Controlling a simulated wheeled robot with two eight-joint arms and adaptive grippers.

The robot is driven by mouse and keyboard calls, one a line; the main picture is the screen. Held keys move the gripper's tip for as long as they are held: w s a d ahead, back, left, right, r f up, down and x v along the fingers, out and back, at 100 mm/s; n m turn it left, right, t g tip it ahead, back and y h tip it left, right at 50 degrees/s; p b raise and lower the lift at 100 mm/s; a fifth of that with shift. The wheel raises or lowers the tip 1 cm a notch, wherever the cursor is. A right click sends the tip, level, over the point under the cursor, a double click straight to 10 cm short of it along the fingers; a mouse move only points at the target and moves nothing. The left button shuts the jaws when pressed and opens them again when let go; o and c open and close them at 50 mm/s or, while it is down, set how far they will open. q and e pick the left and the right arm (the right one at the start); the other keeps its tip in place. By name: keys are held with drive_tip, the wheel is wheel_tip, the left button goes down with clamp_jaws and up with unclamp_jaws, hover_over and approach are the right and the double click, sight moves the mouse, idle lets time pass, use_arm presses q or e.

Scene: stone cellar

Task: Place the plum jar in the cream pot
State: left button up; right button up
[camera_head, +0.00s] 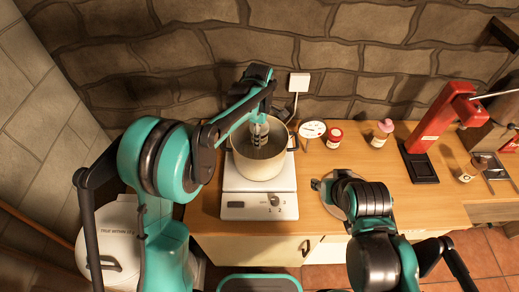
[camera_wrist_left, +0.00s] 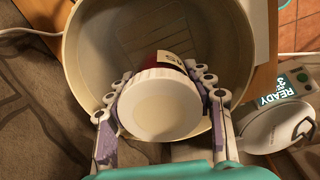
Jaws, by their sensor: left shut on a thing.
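The cream pot (camera_head: 262,172) stands on a white hotplate. In the left wrist view its pale rim and wall (camera_wrist_left: 76,62) surround the jar on the far side. The plum jar shows there as a white lid (camera_wrist_left: 160,104) with a dark red body (camera_wrist_left: 168,58) and a pale label. My left gripper (camera_head: 259,132) is over the pot's mouth, pointing down. In the wrist view its fingers (camera_wrist_left: 160,95) are shut on the jar from both sides. I cannot tell whether the jar touches the pot's floor. My right gripper (camera_head: 320,185) is above the counter; its fingers are unclear.
The hotplate (camera_head: 245,207) has knobs at its front. A round white device (camera_head: 312,130), a red jar (camera_head: 333,138) and a pink-topped jar (camera_head: 380,136) stand right of the pot. A red press (camera_head: 436,120) is farther right.

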use_arm(q)
hover_over(259, 157)
wheel_tip(259, 157, down, 5)
drive_tip(key=shift+d+f+b, duration=0.1)
drive_tip(key=shift+f+b, duration=0.05)
drive_tip(key=shift+b, duration=0.25)
drive_tip(key=shift+f, duration=0.6)
drive_tip(key=shift+f+b, duration=0.35)
drive_tip(key=shift+f, duration=1.4)
drive_tip(key=shift+f, duration=0.1)
drive_tip(key=o, duration=1.4)
